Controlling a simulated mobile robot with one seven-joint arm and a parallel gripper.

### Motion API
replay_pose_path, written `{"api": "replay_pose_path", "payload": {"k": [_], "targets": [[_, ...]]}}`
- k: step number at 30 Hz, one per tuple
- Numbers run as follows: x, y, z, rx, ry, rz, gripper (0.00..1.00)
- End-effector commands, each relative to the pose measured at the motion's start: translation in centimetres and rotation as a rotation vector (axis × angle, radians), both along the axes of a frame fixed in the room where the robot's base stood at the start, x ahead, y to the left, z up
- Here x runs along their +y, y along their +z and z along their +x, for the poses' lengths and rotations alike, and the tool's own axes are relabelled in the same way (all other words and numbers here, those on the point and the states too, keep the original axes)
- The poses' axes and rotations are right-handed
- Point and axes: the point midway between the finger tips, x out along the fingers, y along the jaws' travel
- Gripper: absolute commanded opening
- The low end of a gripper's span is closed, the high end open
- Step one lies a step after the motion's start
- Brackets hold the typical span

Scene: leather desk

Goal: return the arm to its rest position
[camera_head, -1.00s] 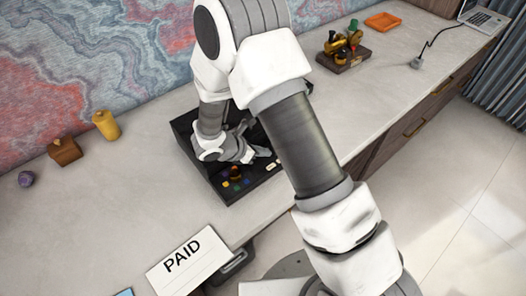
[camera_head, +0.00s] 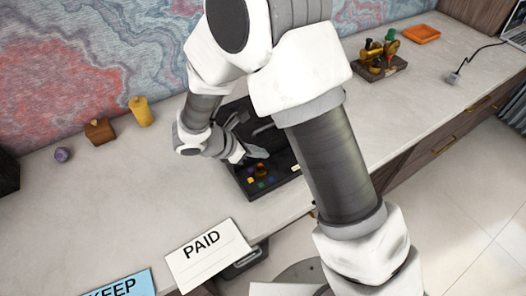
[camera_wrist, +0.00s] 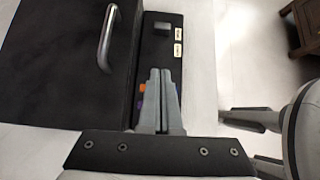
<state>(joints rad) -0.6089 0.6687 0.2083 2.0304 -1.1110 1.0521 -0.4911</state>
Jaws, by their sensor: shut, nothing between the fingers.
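My gripper (camera_head: 252,153) is over the black box-like device (camera_head: 236,184) on the desk, with the arm folded above it. In the wrist view my gripper (camera_wrist: 161,72) is shut with its fingers together and nothing between them. The black device (camera_wrist: 160,20) lies below the fingertips there, with a metal handle (camera_wrist: 107,38) on its dark flat part at left. Small coloured squares (camera_head: 262,182) and a round orange-brown knob (camera_head: 262,169) show on its front. My arm hides much of the device's back and right side.
The desk (camera_head: 80,200) holds a purple ball (camera_head: 62,155), a brown wooden block (camera_head: 99,131) and a yellow cylinder (camera_head: 142,112) at left. A brass figure on a stand (camera_head: 379,62) and an orange tray (camera_head: 421,34) are at far right.

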Motion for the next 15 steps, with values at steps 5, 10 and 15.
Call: {"api": "replay_pose_path", "payload": {"k": [5, 10, 15], "targets": [[0.0, 0.0, 0.0, 0.000, 0.000, 0.000, 0.00], [0.0, 0.0, 0.0, 0.000, 0.000, 0.000, 0.00], [-0.8, 1.1, 0.1, -0.020, -0.046, 0.023, 0.00]]}}
